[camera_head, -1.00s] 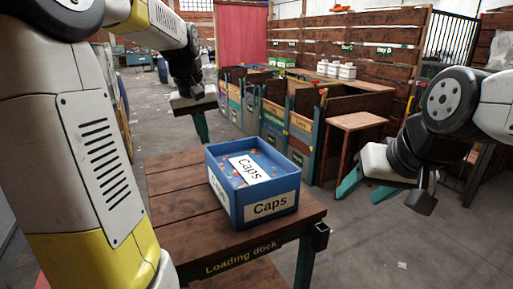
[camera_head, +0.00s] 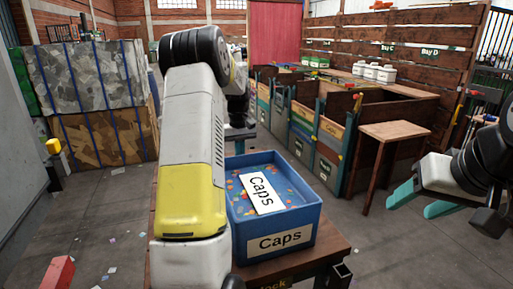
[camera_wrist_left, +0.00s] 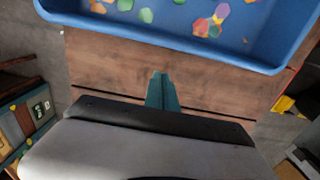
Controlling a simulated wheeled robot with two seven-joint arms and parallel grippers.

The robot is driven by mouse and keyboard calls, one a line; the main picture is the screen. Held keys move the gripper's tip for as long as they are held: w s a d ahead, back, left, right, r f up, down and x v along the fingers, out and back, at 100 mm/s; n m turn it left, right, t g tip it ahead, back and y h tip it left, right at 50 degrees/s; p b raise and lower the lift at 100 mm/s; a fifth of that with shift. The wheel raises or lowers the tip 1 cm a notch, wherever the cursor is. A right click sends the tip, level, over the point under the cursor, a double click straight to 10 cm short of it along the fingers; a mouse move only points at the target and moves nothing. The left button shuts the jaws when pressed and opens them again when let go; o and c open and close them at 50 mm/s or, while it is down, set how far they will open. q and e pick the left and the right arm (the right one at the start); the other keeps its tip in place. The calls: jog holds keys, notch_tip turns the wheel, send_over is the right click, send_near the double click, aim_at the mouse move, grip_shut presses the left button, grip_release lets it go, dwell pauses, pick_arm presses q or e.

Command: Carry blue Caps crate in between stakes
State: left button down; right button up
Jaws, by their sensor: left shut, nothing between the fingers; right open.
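The blue Caps crate (camera_head: 273,239) stands upright on the wooden loading dock table (camera_head: 330,250), with colourful caps and a white Caps card inside. In the left wrist view the crate's blue wall (camera_wrist_left: 160,35) crosses the top, apart from my left gripper (camera_wrist_left: 162,80). That gripper's teal fingers are shut together and empty, over bare table planks. In the head view my left arm hides much of the table and the crate's left side. My right gripper (camera_head: 425,200) is open and empty at the right, well away from the crate. I cannot make out any stakes.
Wooden bays (camera_head: 330,130) with a small side table (camera_head: 396,132) stand behind. White bottles (camera_head: 373,72) sit on a shelf. Strapped bales (camera_head: 90,100) stand at the left. A red block (camera_head: 60,272) is low left.

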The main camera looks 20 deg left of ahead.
aim_at(243, 170)
pick_arm(q)
jog(key=f, duration=0.3)
jog(key=shift+s+d, duration=0.15)
jog(key=shift+s, duration=0.05)
jog(key=shift+s+d, duration=0.45)
jog(key=shift+s, duration=0.2)
jog(key=shift+s+d, duration=0.45)
jog(key=shift+s, duration=0.15)
jog(key=shift+s+d, duration=0.15)
jog(key=shift+s, duration=0.05)
